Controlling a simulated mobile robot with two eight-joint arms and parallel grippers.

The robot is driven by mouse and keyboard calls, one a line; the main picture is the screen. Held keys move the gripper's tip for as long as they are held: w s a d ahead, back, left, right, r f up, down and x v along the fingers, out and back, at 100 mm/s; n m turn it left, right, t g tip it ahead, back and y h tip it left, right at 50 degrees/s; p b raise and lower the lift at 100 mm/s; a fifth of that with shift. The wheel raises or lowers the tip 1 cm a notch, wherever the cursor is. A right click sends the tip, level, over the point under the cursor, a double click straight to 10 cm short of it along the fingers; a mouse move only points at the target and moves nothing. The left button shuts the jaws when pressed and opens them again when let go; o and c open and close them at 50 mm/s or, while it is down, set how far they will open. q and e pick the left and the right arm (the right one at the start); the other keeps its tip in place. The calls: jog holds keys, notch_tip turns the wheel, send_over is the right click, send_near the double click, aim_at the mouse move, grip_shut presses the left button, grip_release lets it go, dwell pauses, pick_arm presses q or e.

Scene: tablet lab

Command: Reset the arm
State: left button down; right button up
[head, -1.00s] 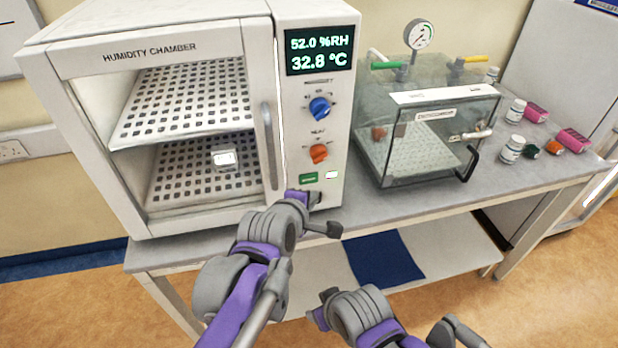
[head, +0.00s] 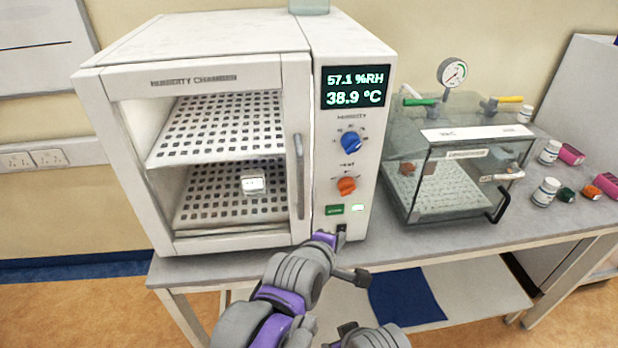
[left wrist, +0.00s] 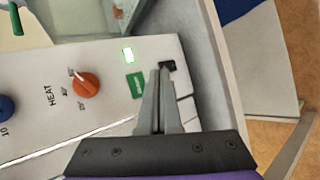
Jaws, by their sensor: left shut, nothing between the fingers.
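My left gripper (head: 341,231) is at the lower right front of the humidity chamber (head: 240,45), just under its green button (head: 334,210) and lit indicator (head: 358,208). In the left wrist view its fingers (left wrist: 163,72) are together with nothing between them. Their tips are by a small black piece below the green button (left wrist: 135,85); I cannot tell whether they touch it. The display (head: 356,88) reads 57.1 %RH and 38.9 °C. A part of my right arm (head: 372,337) shows at the bottom edge; its fingers cannot be made out.
The chamber holds a small white container (head: 252,184) on its lower perforated shelf. A clear desiccator box (head: 455,190) with a gauge (head: 453,72) stands to the right on the bench (head: 440,243). Several small bottles and boxes, including a white bottle (head: 545,191), stand farther right.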

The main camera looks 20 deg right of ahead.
pick_arm(q)
jog(key=a+f+m+y, duration=0.2)
jog(key=a, duration=0.8)
jog(key=a+f+m+y, duration=0.2)
jog(key=a, duration=0.9)
jog(key=s+a+f+m+g+y+p, duration=0.1)
jog(key=s+a+f+m+y, duration=0.1)
jog(key=s+a, duration=0.5)
jog(key=s+a+f+m+g+y, duration=0.1)
jog(key=s+a+f, duration=0.5)
jog(key=a, duration=0.6)
jog(key=m+y, duration=0.1)
jog(key=m, duration=0.1)
jog(key=shift+s+a+f+m+p, duration=0.25)
jog(key=shift+s+a+m+p, duration=0.1)
jog(key=shift+s+m, duration=0.05)
